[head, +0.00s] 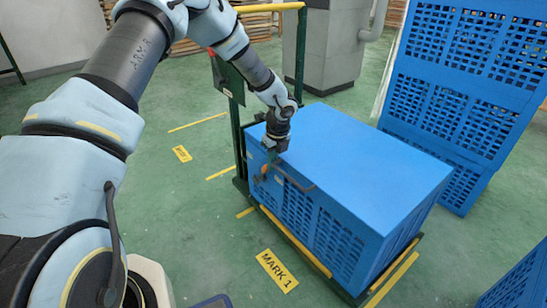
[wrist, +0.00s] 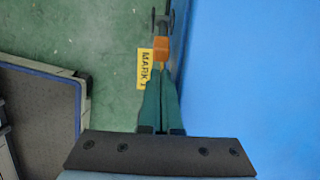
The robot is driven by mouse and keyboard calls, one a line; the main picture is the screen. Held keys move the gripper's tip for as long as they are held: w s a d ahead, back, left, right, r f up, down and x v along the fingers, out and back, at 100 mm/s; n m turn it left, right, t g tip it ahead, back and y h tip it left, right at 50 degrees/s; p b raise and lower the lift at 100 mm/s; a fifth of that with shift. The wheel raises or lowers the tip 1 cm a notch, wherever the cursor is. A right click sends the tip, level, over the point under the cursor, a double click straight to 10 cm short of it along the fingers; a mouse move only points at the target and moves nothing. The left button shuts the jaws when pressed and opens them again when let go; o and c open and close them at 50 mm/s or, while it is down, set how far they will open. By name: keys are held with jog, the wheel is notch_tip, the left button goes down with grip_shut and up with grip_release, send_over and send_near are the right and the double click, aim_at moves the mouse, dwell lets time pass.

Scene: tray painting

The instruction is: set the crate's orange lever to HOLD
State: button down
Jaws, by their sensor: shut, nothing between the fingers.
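A blue crate (head: 352,162) with a flat lid sits on a low cart with a green upright post. An orange lever (head: 264,171) is on the crate's front-left side near its left corner. In the wrist view the orange lever (wrist: 161,50) lies just beyond my fingertips. My gripper (head: 271,158) is at the lever, shut and empty; its green fingers (wrist: 161,75) meet close to the lever's end. I cannot tell whether they touch it. The crate's blue lid (wrist: 250,70) fills the right of the wrist view. No HOLD marking is readable.
A yellow floor label "MARK 1" (head: 277,270) lies in front of the cart. Tall blue crates (head: 468,80) stand at the back right, and another (head: 520,285) at lower right. The green floor left of the cart is open.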

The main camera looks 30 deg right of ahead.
aim_at(263, 173)
jog(key=shift+w+f, duration=0.2)
jog(key=shift+f, duration=0.65)
jog(key=shift+w+f, duration=0.15)
jog(key=shift+f, duration=0.65)
jog(key=shift+a+r, duration=0.1)
jog(key=shift+r, duration=0.05)
